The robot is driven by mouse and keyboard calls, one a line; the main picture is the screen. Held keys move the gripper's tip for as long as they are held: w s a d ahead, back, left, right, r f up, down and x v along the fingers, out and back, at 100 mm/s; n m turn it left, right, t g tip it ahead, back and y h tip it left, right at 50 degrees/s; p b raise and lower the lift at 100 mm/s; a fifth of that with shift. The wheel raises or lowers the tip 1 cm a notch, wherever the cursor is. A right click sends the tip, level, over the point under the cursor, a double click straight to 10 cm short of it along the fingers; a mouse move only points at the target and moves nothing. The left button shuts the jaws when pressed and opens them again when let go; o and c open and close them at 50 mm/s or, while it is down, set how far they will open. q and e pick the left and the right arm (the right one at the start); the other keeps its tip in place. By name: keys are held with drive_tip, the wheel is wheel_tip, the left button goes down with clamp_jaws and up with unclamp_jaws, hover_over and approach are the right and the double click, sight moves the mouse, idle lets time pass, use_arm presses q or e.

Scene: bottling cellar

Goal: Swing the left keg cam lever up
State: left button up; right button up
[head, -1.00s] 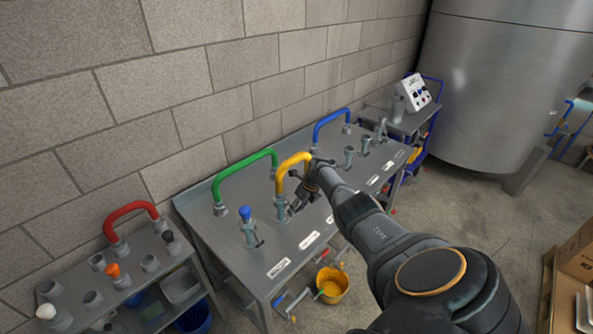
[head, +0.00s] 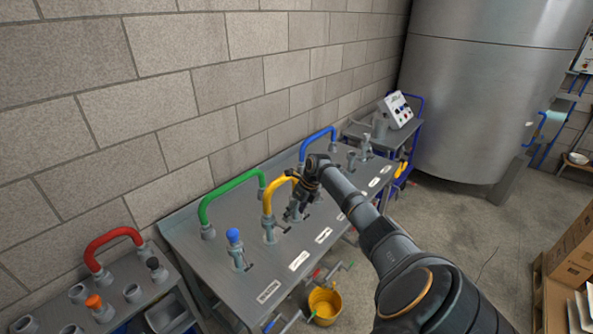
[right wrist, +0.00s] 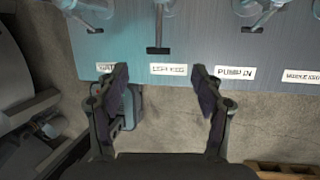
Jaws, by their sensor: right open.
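In the right wrist view the lever above the "LEFT KEG" label (right wrist: 168,69) is a thin stem with a black crossbar handle (right wrist: 158,50). Its handle points toward the table's front edge, and its upper part runs out of the frame. My right gripper (right wrist: 160,80) is open and empty. Its two fingertips are spread on either side of the label, apart from the lever handle, which lies just beyond them. In the head view the right gripper (head: 303,198) is over the table beside the yellow hose (head: 272,190) and hides part of the fittings there. My left gripper is not in view.
Other levered fittings stand left and right of this one, over the "PUMP IN" label (right wrist: 234,73) and others. A green hose (head: 232,183), a blue hose (head: 318,135) and a blue-topped fitting (head: 235,240) stand on the table. A yellow bucket (head: 324,304) is below the front edge.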

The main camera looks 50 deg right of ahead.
drive_tip(key=shift+v, duration=0.85)
